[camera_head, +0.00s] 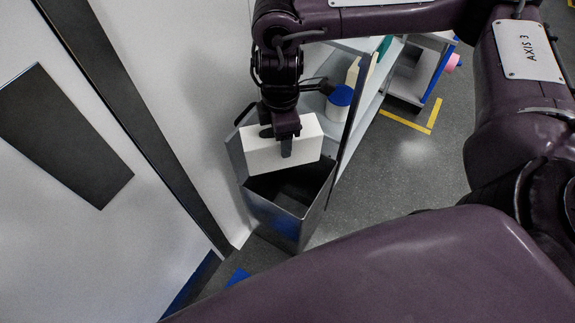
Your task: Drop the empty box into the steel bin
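The empty box (260,155) is a plain white block-like carton, held level with its long side running left to right. My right gripper (286,145), on the arm reaching in from the right across the top, is shut on it from above, with one dark finger against the near face. The steel bin (290,228) is a grey open-topped bin standing on the floor below the box. The box appears over the rear part of its mouth and hides part of the rim. The visible inside is dark and looks empty. My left gripper is not in view.
A grey shelf cart (370,97) stands behind the bin, holding a blue-capped white container (339,102) and other bottles. A white wall panel with dark strips is at left. Grey floor (400,175) with yellow corner tape (405,121) is clear at right.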

